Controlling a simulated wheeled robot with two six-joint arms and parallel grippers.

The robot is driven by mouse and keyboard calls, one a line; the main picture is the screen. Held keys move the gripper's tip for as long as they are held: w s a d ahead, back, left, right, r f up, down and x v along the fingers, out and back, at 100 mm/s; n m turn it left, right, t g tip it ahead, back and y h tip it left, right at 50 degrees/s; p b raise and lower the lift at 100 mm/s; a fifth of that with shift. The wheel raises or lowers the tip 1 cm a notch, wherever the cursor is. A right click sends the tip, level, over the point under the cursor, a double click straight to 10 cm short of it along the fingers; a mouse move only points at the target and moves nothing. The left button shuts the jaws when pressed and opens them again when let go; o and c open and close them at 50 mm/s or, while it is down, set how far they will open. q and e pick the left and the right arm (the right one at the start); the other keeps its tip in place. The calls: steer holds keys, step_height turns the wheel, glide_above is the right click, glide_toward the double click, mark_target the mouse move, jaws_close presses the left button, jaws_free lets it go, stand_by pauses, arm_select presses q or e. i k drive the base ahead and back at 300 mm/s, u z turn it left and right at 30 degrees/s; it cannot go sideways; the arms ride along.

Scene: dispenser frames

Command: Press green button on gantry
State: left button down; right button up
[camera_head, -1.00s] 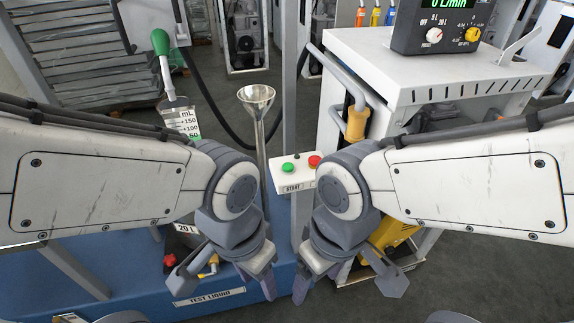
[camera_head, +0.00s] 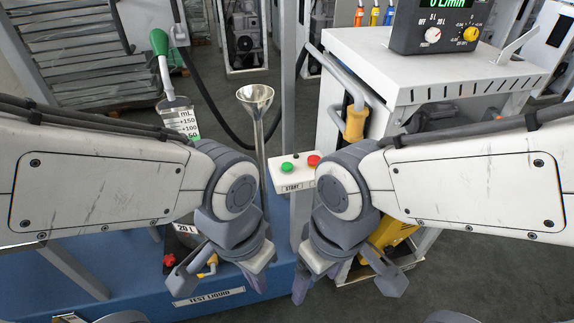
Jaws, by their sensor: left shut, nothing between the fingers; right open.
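The green button (camera_head: 286,167) is on the small white START box (camera_head: 294,181) on the gantry post, left of a red button (camera_head: 313,161). The box is between my two wrists, and its right end is partly hidden by my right wrist. My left gripper (camera_head: 259,281) is shut and empty, pointing down, below and left of the box. My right gripper (camera_head: 316,277) is open and empty, pointing down, below and right of the box. Neither touches the green button.
A metal funnel (camera_head: 255,98) on a thin stem stands just left of the box. A white cart (camera_head: 370,53) with a flow meter (camera_head: 438,28) stands at the right. The blue base (camera_head: 120,262) with a TEST LIQUID label lies below. A measuring vessel (camera_head: 176,112) hangs at the left.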

mark_target(287, 166)
steer(key=u, duration=0.05)
steer(key=k, duration=0.5)
steer(key=z, duration=1.35)
steer(key=i, duration=1)
steer(key=u, duration=1.8)
